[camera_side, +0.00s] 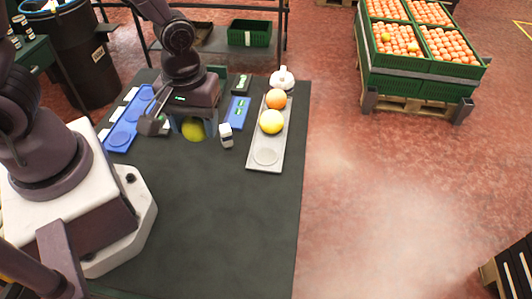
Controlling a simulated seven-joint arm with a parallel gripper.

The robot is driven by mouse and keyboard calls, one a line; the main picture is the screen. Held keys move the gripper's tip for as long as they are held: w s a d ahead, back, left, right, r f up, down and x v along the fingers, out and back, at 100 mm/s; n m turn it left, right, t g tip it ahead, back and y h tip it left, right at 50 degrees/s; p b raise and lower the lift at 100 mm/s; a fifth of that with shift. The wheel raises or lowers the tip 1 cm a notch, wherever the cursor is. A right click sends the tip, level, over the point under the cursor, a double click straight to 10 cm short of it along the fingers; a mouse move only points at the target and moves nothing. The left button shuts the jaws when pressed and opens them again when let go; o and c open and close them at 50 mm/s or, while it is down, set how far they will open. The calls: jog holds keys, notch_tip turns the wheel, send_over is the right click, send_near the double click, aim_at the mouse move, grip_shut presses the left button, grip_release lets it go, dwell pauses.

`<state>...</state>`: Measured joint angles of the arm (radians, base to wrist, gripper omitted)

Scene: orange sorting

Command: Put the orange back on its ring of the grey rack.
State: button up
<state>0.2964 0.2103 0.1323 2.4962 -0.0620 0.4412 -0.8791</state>
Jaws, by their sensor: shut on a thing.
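The grey rack (256,168) lies lengthwise on the right of the dark table. A small orange-coloured fruit (275,99) sits at its far end and a larger yellow fruit (271,122) in its middle. The ring at the near end (265,156) is empty. My gripper (192,128) points down left of the rack, shut on a yellow-green round fruit (193,134). The gripper's body and fingers partly hide this fruit, and I cannot tell whether it touches the table.
A blue tray (122,132) with round spots lies left of my gripper. A smaller blue tray (237,113) and a small white and dark block (226,136) stand between gripper and rack. A white object (282,78) stands behind the rack. The near table is clear.

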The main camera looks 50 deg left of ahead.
jog(key=w+d+f, duration=0.1)
jog(key=w+f, duration=0.3)
jog(key=w, duration=0.4)
send_over(266, 157)
jog(key=f, duration=0.5)
jog(key=shift+s+a, duration=0.1)
jog(key=shift+s, duration=0.3)
jog(key=shift+w+f, duration=0.35)
jog(key=shift+f, duration=0.05)
jog(key=shift+w+f, duration=0.1)
jog(key=shift+f, duration=1.5)
jog(key=shift+f, duration=0.1)
jog(key=o, duration=0.9)
notch_tip(266, 157, up, 12)
jog(key=shift+r, duration=0.25)
